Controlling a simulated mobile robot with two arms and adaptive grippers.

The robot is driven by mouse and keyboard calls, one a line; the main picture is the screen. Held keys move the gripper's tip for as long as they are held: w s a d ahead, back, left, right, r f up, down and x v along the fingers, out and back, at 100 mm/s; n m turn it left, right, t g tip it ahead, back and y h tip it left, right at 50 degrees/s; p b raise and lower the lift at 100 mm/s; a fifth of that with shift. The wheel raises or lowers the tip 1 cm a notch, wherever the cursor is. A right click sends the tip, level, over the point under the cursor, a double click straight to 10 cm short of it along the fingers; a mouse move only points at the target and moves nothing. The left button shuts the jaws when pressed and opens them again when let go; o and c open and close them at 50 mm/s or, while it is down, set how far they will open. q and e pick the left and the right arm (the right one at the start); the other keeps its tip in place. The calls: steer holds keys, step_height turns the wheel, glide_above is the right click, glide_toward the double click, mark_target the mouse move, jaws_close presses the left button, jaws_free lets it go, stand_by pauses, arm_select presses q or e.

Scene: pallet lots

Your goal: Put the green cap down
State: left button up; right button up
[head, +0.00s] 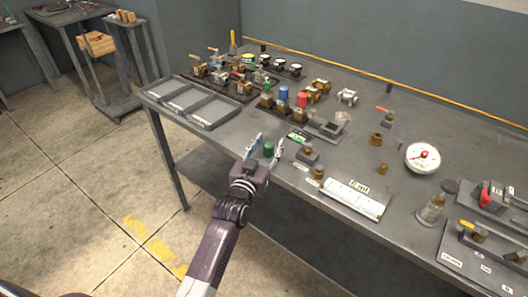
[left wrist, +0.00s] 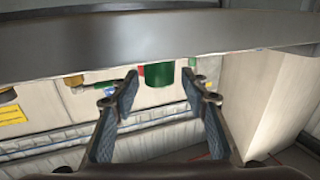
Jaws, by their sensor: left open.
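The green cap (head: 269,149) is a small dark green cylinder at the front edge of the table, in the middle of the head view. My left gripper (head: 268,142) is open, with one finger on each side of the cap. In the left wrist view the green cap (left wrist: 158,75) shows between the spread fingertips of the left gripper (left wrist: 160,84), with a visible gap on both sides. A grey band crosses above it there. I cannot tell for certain whether its underside rests on the table. My right gripper is not in view.
The grey table (head: 225,140) has a grey divided tray (head: 195,102) at its left. A small block with a brass fitting (head: 308,154) stands just right of the gripper. Blue (head: 283,93) and red (head: 301,101) capped valves stand behind. A white gauge (head: 422,157) is farther right.

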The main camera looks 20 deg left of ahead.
arm_select(q)
steer(key=s, duration=1.2)
steer(key=shift+a+b, duration=0.2)
steer(key=shift+b, duration=0.1)
steer(key=s+d+f+g, duration=0.1)
steer(key=s+f+g, duration=0.3)
steer(key=f, duration=0.9)
steer(key=s+d+f+m+g, duration=0.15)
steer(key=s+f, duration=0.35)
steer(key=f, duration=0.8)
steer(key=s+f+g, duration=0.3)
steer(key=s+f, duration=0.2)
steer(key=f, duration=0.8)
steer(key=s+a+f+g, duration=0.2)
steer(key=s+f, duration=0.4)
steer(key=s, duration=0.5)
steer(key=s+a+f+g, duration=0.2)
steer(key=s+f, duration=0.5)
steer(key=s, duration=0.4)
steer(key=s+a+f+g, duration=0.1)
steer(key=s+f+g, duration=0.3)
steer(key=s+f, duration=0.3)
steer(key=s, duration=0.5)
steer(key=shift+a+y, duration=0.3)
steer(key=shift+a, duration=0.1)
